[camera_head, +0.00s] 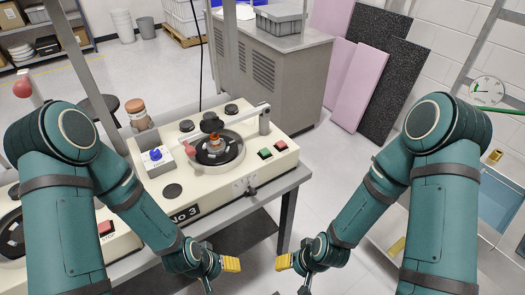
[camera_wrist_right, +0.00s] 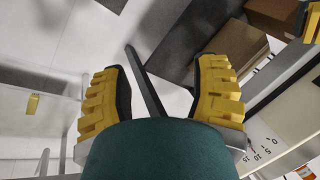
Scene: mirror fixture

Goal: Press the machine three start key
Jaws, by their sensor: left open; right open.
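Machine three (camera_head: 222,188) is a cream bench unit labelled "No 3" on a grey table in the head view. On its top right are a green key (camera_head: 265,153) and a red key (camera_head: 281,145), side by side. No lettering is readable on either key. My left gripper (camera_head: 231,264) is in front of and below the machine's front edge, apart from the keys. My right gripper (camera_head: 284,262) is to its right, also low and clear of the machine. In the right wrist view my right gripper (camera_wrist_right: 160,92) shows its yellow fingers spread with nothing held between them.
A round plate with a swing arm (camera_head: 218,150) sits on the machine, left of the keys. Another cream machine with a red button (camera_head: 106,228) is at left. A grey cabinet (camera_head: 272,75) stands behind. Floor right of the table is clear.

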